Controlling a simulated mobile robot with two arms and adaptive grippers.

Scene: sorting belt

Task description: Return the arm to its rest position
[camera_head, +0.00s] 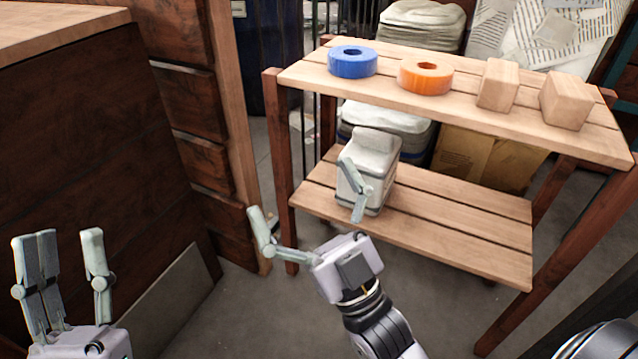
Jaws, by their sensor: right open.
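My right gripper (301,187) is in the middle of the head view, in front of the wooden rack. Its fingers are spread wide and nothing is between them. One finger overlaps a pale grey-white container in the picture; I cannot tell whether they touch. My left gripper (62,238) is at the lower left, fingers pointing up and apart, empty, in front of the dark wooden cabinet.
The wooden rack's top shelf (470,118) bears a blue ring (352,62), an orange ring (425,77) and two wooden blocks (497,85) (566,100). The pale container (372,150) stands on the lower shelf (460,215). The dark cabinet (90,130) fills the left. Floor shows between.

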